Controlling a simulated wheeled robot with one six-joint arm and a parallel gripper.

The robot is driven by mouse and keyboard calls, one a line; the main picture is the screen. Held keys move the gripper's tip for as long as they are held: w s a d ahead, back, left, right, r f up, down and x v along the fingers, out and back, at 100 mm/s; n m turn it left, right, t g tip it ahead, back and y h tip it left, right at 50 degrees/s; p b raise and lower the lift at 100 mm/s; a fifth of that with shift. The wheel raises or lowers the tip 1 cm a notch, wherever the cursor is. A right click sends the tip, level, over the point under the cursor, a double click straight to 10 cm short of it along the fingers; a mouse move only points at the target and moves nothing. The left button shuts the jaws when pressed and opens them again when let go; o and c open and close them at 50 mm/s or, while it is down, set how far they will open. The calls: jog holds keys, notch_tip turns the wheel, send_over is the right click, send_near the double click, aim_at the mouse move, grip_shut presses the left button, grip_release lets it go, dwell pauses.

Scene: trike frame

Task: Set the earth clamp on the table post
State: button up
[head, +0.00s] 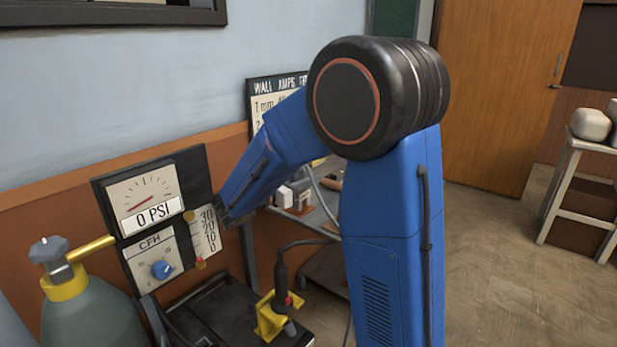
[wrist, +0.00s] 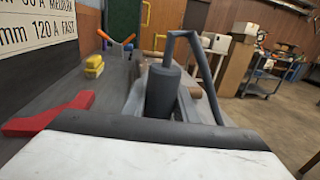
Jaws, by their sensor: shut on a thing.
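In the wrist view, my gripper (wrist: 165,118) is at the bottom middle, shut and partly hidden behind a pale, dark-edged block. A dark cylinder with a bent grey bar stands up at the jaws; I take it to be the earth clamp (wrist: 162,90), though its shape is hard to read. The bench top (wrist: 112,85) extends beyond and to the left. I cannot make out the table post for certain. In the head view my blue arm reaches left and down, and its far end hides the gripper and what it holds.
In the head view, a gauge panel (head: 150,205) and gas cylinder (head: 95,315) stand left. A yellow holder (head: 268,318) is below the arm.

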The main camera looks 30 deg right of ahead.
jog(key=shift+f, duration=0.3)
dwell(0.5)
jog(key=o, duration=1.1)
notch_tip(320, 180, up, 10)
jog(key=shift+f, duration=0.1)
